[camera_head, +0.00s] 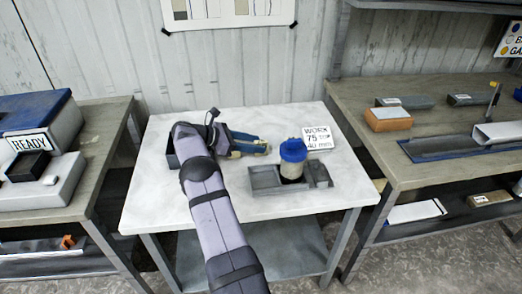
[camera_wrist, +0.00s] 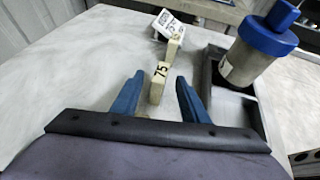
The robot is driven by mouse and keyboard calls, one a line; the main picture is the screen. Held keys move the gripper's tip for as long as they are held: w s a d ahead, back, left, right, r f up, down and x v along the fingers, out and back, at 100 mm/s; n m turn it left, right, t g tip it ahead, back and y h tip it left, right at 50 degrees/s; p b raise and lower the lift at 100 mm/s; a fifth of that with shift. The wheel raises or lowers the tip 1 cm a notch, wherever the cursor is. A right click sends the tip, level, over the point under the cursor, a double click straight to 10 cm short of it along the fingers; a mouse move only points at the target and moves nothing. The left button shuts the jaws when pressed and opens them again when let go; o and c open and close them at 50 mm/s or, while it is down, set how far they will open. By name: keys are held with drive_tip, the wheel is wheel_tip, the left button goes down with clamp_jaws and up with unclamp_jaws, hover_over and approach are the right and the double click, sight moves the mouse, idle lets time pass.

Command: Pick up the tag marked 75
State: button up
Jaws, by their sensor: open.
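The tag marked 75 (camera_wrist: 160,76) is a small cream block with black digits, in the wrist view. My gripper (camera_wrist: 161,82) has two blue fingers, open, one on each side of the tag. A gap shows between the tag and each finger. A further cream piece (camera_wrist: 173,49) lies just beyond the tag; I cannot tell whether they are joined. In the head view my gripper (camera_head: 252,146) is over the middle of the white table, and the digits on the tag cannot be made out there.
Right of my gripper, a canister with a blue lid (camera_head: 293,151) stands in a grey tray (camera_head: 264,179). A white card (camera_head: 316,137) reading WORK 75 40 mm stands behind it. The white table's (camera_head: 160,205) front left is clear. Benches flank the table.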

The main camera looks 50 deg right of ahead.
drive_tip(key=shift+d, duration=0.1)
clamp_jaws()
